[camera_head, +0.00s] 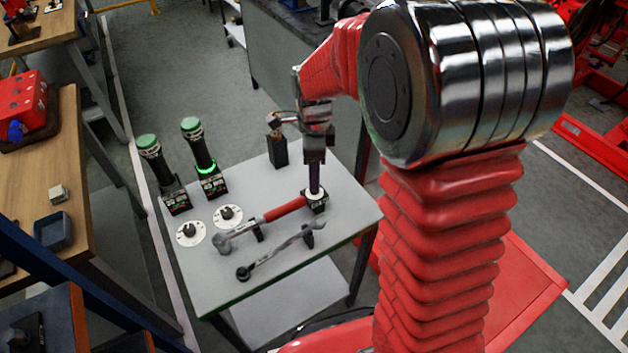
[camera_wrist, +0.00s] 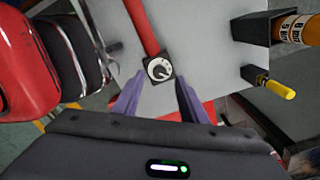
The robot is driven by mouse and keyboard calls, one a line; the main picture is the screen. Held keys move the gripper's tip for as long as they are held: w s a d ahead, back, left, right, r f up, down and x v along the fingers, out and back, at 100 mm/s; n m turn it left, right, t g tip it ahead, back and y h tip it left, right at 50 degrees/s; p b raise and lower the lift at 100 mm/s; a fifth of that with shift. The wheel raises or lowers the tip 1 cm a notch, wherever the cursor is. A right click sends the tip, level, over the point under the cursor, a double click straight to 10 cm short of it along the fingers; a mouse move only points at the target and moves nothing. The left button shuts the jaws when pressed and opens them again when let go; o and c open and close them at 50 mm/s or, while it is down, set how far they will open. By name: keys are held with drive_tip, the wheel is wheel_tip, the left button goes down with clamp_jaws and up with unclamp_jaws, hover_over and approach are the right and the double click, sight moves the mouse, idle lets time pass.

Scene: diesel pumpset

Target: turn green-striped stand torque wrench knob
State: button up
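The stand (camera_head: 335,235) is a light grey table with a thin green stripe along its front edge. The torque wrench (camera_head: 286,209) lies on it, with a red handle and a grey head at the left. Its knob (camera_wrist: 159,69) is a white dial with a dark pointer on a small black block at the handle's end. It shows partly below my gripper in the head view (camera_head: 316,201). My gripper (camera_head: 314,190) points down over the knob. In the wrist view, its purple fingers (camera_wrist: 160,77) are apart on either side of the knob, and I cannot tell whether they touch it.
A second wrench (camera_head: 280,252) lies in front. Two white dials (camera_head: 190,233) and two green-topped tools (camera_head: 203,152), one with a lit green ring, stand at the left. A black holder (camera_head: 278,152) and yellow-handled tool (camera_wrist: 279,89) are nearby. A wooden bench (camera_head: 75,215) stands left.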

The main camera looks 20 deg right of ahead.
wheel_tip(320, 180, up, 10)
drive_tip(key=shift+f, duration=0.25)
idle(0.6)
drive_tip(key=s+r+n+t, duration=0.2)
drive_tip(key=s+r+n, duration=0.1)
drive_tip(key=s+n, duration=0.7)
drive_tip(key=s+r+n+t, duration=0.3)
drive_tip(key=s+n, duration=0.7)
drive_tip(key=n, duration=0.1)
drive_tip(key=shift+s+a+t, duration=0.15)
drive_tip(key=shift+s+t, duration=0.1)
drive_tip(key=shift+t, duration=0.05)
drive_tip(key=shift+r, duration=0.1)
